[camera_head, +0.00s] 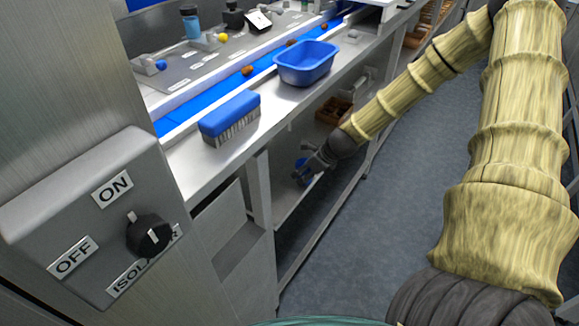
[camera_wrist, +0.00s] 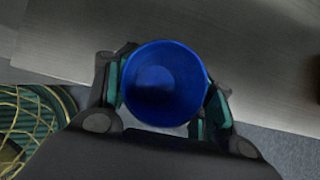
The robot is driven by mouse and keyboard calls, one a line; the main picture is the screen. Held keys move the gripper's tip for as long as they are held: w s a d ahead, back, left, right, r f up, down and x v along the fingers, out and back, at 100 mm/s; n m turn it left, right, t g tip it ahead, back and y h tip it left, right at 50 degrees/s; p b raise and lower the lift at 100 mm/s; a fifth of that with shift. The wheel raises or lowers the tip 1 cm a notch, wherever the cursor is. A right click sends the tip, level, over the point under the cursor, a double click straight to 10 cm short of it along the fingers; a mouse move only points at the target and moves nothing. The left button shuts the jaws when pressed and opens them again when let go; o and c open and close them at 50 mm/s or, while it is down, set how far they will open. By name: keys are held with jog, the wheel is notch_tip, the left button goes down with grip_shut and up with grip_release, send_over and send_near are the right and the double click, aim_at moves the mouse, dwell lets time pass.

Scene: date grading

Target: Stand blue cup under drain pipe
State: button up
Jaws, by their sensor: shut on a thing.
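The blue cup (camera_wrist: 163,84) sits between the two fingers of my gripper (camera_wrist: 165,98) in the wrist view. I look down into its open mouth, and its inside looks empty. My gripper is shut on the cup, with a finger pad against each side. In the head view, my gripper (camera_head: 318,160) is below the bench top, beside the lower shelf, and a small part of the blue cup (camera_head: 300,170) shows past the fingers. I cannot make out the drain pipe in either view.
A blue tub (camera_head: 306,63) and a blue brush (camera_head: 229,118) stand on the bench top above my gripper. A brown crate (camera_head: 333,110) sits on the lower shelf behind it. A bench leg (camera_head: 260,190) stands to the left. The grey floor (camera_head: 400,200) is clear to the right.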

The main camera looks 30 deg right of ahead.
jog(key=shift+w+a, duration=0.3)
jog(key=shift+w, duration=0.4)
jog(key=shift+w+a, duration=0.25)
jog(key=shift+w, duration=0.4)
jog(key=w, duration=0.1)
jog(key=w+a+p, duration=0.1)
jog(key=w, duration=0.1)
jog(key=shift+a+f, duration=0.2)
jog(key=shift+f, duration=0.2)
jog(key=shift+d+f+p, duration=0.15)
jog(key=shift+f+p, duration=0.15)
jog(key=shift+f, duration=0.05)
jog(key=shift+f, duration=0.2)
jog(key=o, duration=0.9)
jog(key=shift+r, duration=0.15)
